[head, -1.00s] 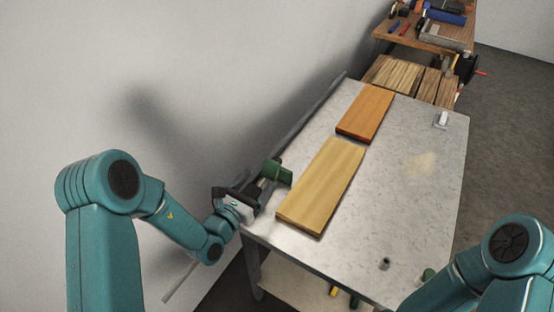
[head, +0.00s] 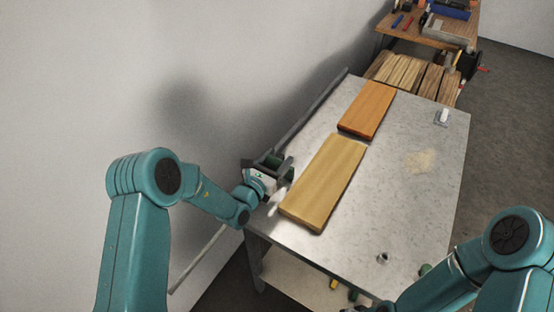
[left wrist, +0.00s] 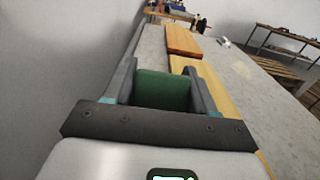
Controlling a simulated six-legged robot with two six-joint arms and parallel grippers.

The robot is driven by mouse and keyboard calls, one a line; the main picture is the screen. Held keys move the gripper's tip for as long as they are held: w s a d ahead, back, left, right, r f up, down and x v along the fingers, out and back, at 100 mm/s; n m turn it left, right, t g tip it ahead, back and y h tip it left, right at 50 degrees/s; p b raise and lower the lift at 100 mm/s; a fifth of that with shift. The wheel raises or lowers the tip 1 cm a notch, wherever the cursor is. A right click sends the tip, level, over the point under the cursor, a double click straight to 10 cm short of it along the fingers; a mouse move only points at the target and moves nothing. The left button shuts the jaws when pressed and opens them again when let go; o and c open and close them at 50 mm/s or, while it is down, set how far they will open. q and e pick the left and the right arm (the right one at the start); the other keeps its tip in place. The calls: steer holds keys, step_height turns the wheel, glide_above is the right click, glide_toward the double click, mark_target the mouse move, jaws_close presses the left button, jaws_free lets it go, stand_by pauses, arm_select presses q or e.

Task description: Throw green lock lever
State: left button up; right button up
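A green block-shaped part (head: 271,160), likely the lock lever, stands at the table's left edge, partly hidden by my left gripper. In the left wrist view the green block (left wrist: 162,91) sits between the two grey fingers and nearly fills the gap. My left gripper (head: 277,168) straddles it with fingers apart; it also shows in the left wrist view (left wrist: 163,82). I cannot tell whether the fingers touch the block. A blurred white piece (head: 276,203) shows just below the gripper. My right gripper is out of view.
A pale board (head: 325,182) and an orange-brown board (head: 368,110) lie on the grey table (head: 395,200), close to the green part. A dark rail (head: 310,116) runs along the left edge by the wall. A small white item (head: 442,117) stands at the far right.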

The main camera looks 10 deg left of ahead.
arm_select(q)
steer(key=shift+c, duration=1.3)
steer(key=shift+f, duration=0.1)
steer(key=s+t+b, duration=0.1)
steer(key=b, duration=0.2)
steer(key=s+a+r+t+h+b, duration=0.1)
steer(key=s+t+b, duration=0.1)
steer(key=b, duration=0.1)
steer(key=s+t+b, duration=0.1)
steer(key=b, duration=0.3)
steer(key=shift+s+a+r+h, duration=0.2)
steer(key=shift+a+h, duration=0.1)
steer(key=shift+s+a+r+t+b, duration=0.1)
steer(key=shift+s+r+t+b, duration=0.3)
steer(key=shift+t, duration=0.2)
steer(key=shift+r, duration=0.1)
steer(key=o, duration=1.4)
